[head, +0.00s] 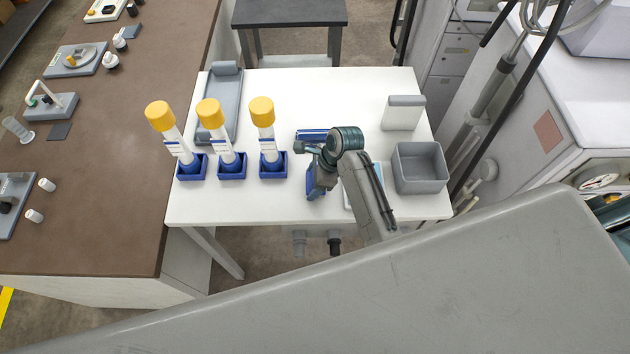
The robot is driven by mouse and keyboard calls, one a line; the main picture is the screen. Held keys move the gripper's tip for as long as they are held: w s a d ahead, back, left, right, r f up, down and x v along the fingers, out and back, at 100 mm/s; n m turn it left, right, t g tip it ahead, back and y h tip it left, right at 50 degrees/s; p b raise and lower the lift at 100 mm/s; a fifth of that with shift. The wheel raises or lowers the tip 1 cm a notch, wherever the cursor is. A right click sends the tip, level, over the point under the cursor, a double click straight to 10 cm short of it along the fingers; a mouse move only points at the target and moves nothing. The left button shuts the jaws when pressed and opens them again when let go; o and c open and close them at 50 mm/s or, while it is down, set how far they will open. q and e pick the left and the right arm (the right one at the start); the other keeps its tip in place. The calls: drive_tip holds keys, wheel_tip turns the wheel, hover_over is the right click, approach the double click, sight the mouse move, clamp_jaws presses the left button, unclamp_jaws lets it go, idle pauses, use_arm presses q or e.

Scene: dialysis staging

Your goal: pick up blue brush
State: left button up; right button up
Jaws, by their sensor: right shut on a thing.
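My right gripper (314,185) points down over the white table, right of the tube holders. It is shut on a blue thing that I take to be the blue brush (309,182); only a short upright blue piece shows at the jaws. The wrist and arm cover part of it, and I cannot tell whether it touches the table. Another blue, bar-shaped piece (311,135) shows just behind the gripper; I cannot tell whether it belongs to the brush. My left gripper is not in view.
Several tubes with yellow caps (261,112) stand in blue holders (272,166) to the left. A grey tray (226,95) lies behind them. A grey open bin (420,180) and a grey-white block (404,113) stand to the right. The white table's (330,90) back middle is clear.

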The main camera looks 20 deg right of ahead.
drive_tip(key=shift+r, duration=0.1)
drive_tip(key=shift+r+b, duration=0.45)
drive_tip(key=shift+r, duration=0.05)
wheel_tip(320, 180, up, 2)
drive_tip(key=shift+b, duration=0.6)
drive_tip(key=s+d+b, duration=0.1)
drive_tip(key=s+d, duration=0.2)
drive_tip(key=s+d+r+b, duration=0.1)
drive_tip(key=s+d, duration=0.2)
drive_tip(key=s+d+b, duration=0.2)
drive_tip(key=s+d, duration=0.2)
drive_tip(key=shift+s+r, duration=0.1)
drive_tip(key=shift+r, duration=0.1)
drive_tip(key=shift+s+d+r, duration=0.2)
drive_tip(key=shift+s+d, duration=0.4)
drive_tip(key=shift+s, duration=0.1)
